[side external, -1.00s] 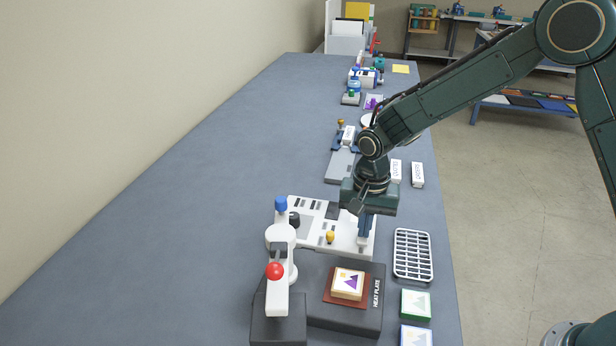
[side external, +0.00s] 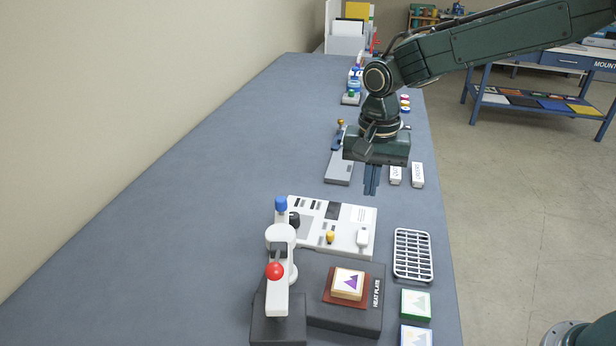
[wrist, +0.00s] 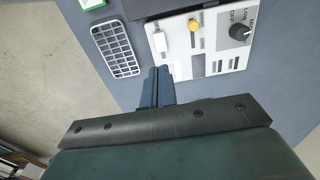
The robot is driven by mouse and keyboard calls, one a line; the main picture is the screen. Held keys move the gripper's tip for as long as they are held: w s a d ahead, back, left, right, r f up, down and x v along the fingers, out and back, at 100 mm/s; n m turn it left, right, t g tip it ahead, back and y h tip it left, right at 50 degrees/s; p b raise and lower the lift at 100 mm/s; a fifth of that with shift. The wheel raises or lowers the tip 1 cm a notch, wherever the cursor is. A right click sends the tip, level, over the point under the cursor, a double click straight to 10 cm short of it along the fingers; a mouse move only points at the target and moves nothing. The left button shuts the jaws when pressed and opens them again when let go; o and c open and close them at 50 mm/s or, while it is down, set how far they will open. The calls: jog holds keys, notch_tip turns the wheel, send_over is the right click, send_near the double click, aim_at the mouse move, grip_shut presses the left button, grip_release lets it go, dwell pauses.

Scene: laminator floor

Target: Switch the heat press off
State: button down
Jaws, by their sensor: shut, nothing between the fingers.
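The heat press stands at the near end of the bench, with a dark heat plate (side external: 368,317) and a white arm with a red knob (side external: 275,270). A tile with a purple picture (side external: 348,283) lies on a brown pad on the plate. Behind it is the white control panel (side external: 350,212) with a yellow knob (side external: 330,237), a white switch (side external: 363,237) and a black dial (side external: 294,220). In the wrist view, the switch (wrist: 163,42) and the dial (wrist: 240,32) with lettering show. My gripper (side external: 371,192) is shut and empty, above and behind the panel, touching nothing.
A white wire rack (side external: 413,255) lies right of the panel. Green and blue framed tiles (side external: 416,303) lie in front of it. White blocks (side external: 417,175) and a grey fixture (side external: 340,168) are farther back. The bench's left side is clear.

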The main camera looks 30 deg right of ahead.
aim_at(364, 232)
jog(key=shift+r, duration=1.35)
jog(key=shift+w+d, duration=0.5)
jog(key=shift+f, duration=0.15)
notch_tip(364, 232, down, 14)
jog(key=shift+r, duration=0.1)
